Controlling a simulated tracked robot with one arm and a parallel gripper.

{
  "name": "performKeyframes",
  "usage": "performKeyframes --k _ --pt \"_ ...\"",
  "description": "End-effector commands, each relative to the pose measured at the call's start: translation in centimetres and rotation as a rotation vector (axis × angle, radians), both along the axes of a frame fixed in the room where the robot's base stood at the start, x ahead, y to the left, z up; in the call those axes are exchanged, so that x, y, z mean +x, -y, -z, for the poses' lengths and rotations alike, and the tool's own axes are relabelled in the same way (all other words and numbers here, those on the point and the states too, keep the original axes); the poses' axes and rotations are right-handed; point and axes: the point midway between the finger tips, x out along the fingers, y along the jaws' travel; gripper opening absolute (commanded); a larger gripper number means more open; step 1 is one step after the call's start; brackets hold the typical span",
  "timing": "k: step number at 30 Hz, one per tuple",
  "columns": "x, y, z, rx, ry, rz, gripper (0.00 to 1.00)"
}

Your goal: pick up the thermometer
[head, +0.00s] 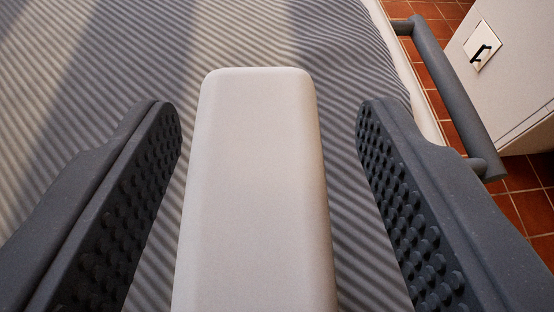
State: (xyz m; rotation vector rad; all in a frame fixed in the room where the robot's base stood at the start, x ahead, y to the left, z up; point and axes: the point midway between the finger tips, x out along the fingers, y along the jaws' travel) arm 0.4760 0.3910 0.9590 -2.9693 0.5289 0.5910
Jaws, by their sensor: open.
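My gripper (268,112) is open, with one dark, studded finger on each side of the picture. A long, pale, smooth block with rounded corners (253,180) lies between the fingers and runs out of the bottom edge of the view. Its far end reaches a little beyond the fingertips. A gap shows on both sides, wider at the right fingertip, and neither finger visibly touches it. I see no scale, display or marking on the block, so I cannot tell for sure that it is the thermometer. Its near end is out of view.
Grey diagonally striped cloth (230,35) spreads beneath and ahead, clear of other objects. Its pale edge (408,70) is at the right, with a dark grey rail (455,95) beyond it. Past that are terracotta floor tiles (520,172) and a pale cabinet (520,75).

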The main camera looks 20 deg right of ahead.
Motion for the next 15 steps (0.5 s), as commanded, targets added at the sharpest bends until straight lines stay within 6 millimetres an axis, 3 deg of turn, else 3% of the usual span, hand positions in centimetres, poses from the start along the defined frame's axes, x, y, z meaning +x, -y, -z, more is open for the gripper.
performKeyframes --k 11,15 --pt "1.13 0.36 0.43 0.001 0.000 -0.002 0.53" --pt "1.13 0.36 0.43 0.000 0.000 -0.001 0.17"
